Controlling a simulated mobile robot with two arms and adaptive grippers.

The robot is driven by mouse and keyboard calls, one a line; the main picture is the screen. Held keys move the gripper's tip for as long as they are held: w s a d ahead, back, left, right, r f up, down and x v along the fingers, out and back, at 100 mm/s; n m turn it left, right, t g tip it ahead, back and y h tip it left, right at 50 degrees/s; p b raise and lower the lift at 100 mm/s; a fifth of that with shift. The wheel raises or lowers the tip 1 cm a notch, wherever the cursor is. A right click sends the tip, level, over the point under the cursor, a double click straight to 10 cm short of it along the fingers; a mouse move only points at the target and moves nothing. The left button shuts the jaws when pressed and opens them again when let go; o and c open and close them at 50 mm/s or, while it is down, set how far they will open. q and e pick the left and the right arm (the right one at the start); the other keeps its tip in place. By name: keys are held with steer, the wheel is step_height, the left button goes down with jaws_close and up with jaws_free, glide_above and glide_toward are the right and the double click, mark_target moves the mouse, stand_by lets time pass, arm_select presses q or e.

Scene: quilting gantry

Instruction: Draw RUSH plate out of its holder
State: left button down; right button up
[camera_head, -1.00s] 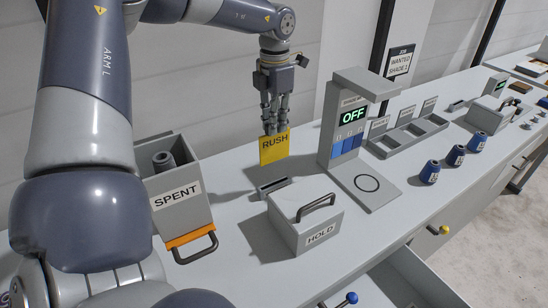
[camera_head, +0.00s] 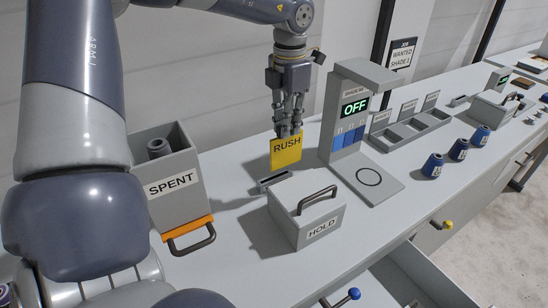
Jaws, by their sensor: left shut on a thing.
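The yellow RUSH plate (camera_head: 286,152) is upright in my left gripper (camera_head: 288,132), whose fingers are shut on its top edge. The plate is above and slightly right of its small grey slotted holder (camera_head: 273,181) on the counter. Its lower edge looks clear of the slot. My right gripper is not in view.
A grey HOLD box (camera_head: 308,218) with a dark handle stands in front of the holder. The SPENT bin (camera_head: 172,185) is to the left. The shade stand (camera_head: 352,125) reading OFF is close on the right.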

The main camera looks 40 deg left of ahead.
arm_select(q)
steer(key=s+d+b, duration=0.2)
steer(key=s+d, duration=0.1)
steer(key=d, duration=0.8)
steer(key=s+d+b, duration=0.3)
steer(key=d, duration=0.7)
steer(key=shift+d, duration=0.35)
stand_by(1.0)
